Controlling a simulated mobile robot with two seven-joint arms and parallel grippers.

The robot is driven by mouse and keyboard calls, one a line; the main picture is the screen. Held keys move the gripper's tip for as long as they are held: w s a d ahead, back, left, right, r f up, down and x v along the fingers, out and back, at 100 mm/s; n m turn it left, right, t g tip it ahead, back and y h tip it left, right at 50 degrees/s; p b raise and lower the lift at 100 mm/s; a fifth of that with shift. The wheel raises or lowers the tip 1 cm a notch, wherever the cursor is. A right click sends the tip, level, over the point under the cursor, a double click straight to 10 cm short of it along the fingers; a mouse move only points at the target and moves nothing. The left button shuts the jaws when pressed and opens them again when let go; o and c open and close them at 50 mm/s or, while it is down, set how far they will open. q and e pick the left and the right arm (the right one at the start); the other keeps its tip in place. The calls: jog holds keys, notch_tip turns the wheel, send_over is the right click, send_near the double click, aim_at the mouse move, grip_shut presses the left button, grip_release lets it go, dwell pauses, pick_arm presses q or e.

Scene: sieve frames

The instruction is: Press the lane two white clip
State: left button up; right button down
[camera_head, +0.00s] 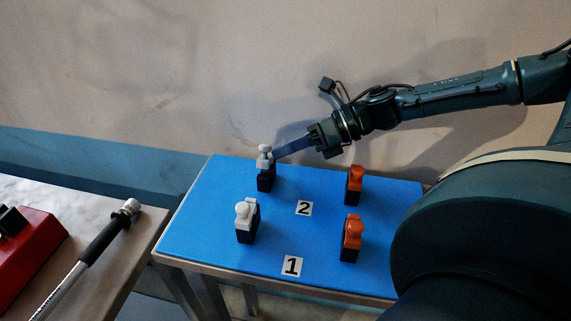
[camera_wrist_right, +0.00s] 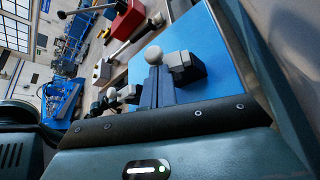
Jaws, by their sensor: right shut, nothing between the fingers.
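The lane two white clip (camera_head: 264,157) stands on a dark base at the far left of the blue board (camera_head: 205,245), beyond the number 2 label (camera_head: 304,208). It has a round knob on top. My right gripper (camera_head: 281,154) comes in from the right, shut and empty, with its fingertips right beside this clip. I cannot tell if they touch. In the right wrist view the shut fingers (camera_wrist_right: 158,88) point at the clip's pale knob (camera_wrist_right: 153,55), with its grey body to the right. My left gripper is not in view.
The lane one white clip (camera_head: 243,214) stands nearer, left of the number 1 label (camera_head: 292,266). Two orange clips, one far (camera_head: 355,178) and one near (camera_head: 352,231), stand on the right side. A red box (camera_head: 30,248) and a black-handled tool (camera_head: 104,237) lie left.

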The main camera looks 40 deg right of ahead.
jog(key=shift+w+d+r, duration=0.15)
jog(key=shift+w+d, duration=0.1)
jog(key=shift+w, duration=0.05)
jog(key=shift+w+d, duration=0.1)
jog(key=shift+d, duration=0.05)
dwell(0.3)
jog(key=shift+r, duration=0.2)
dwell(0.4)
jog(key=shift+r+p, duration=0.65)
jog(key=shift+r, duration=0.05)
notch_tip(320, 180, up, 10)
dwell(0.4)
jog(key=shift+f, duration=0.1)
